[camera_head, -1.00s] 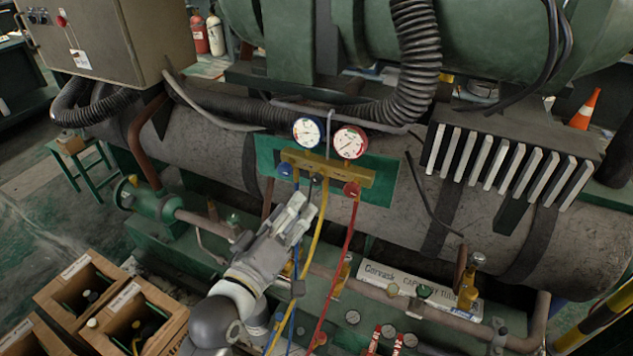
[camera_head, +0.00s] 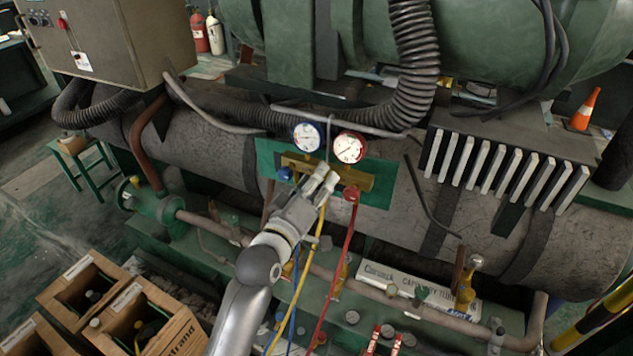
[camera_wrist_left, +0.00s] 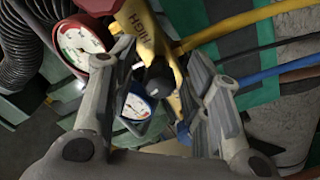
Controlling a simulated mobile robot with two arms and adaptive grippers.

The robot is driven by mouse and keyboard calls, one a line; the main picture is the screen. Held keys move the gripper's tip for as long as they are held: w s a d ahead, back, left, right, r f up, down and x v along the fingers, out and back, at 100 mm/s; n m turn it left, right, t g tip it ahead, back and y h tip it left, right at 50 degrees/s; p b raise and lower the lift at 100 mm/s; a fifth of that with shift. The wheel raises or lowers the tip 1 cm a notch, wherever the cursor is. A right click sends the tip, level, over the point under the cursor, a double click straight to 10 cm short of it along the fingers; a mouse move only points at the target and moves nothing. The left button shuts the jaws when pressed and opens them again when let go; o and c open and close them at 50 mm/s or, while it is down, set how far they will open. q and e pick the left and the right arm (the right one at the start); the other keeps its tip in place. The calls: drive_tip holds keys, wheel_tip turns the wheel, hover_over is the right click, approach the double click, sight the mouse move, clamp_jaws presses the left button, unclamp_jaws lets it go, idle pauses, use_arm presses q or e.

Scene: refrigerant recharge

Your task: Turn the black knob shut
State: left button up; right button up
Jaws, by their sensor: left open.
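The black knob (camera_wrist_left: 157,79) shows in the left wrist view as a small dark round shape between my open left fingers. It sits against the yellow brass manifold (camera_wrist_left: 146,30), which is marked HIGH. In the head view my left gripper (camera_head: 325,174) is in front of the manifold's middle and hides the black knob. In the wrist view my left gripper (camera_wrist_left: 162,62) has one finger on each side of the knob. Whether either finger touches it, I cannot tell. My right gripper is in neither view.
A blue-rimmed gauge (camera_head: 306,137) and a red-rimmed gauge (camera_head: 348,147) stand above the manifold. A blue knob (camera_head: 284,174) and a red knob (camera_head: 351,193) flank my gripper. Yellow and red hoses (camera_head: 333,261) hang below.

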use_arm(q)
clamp_jaws()
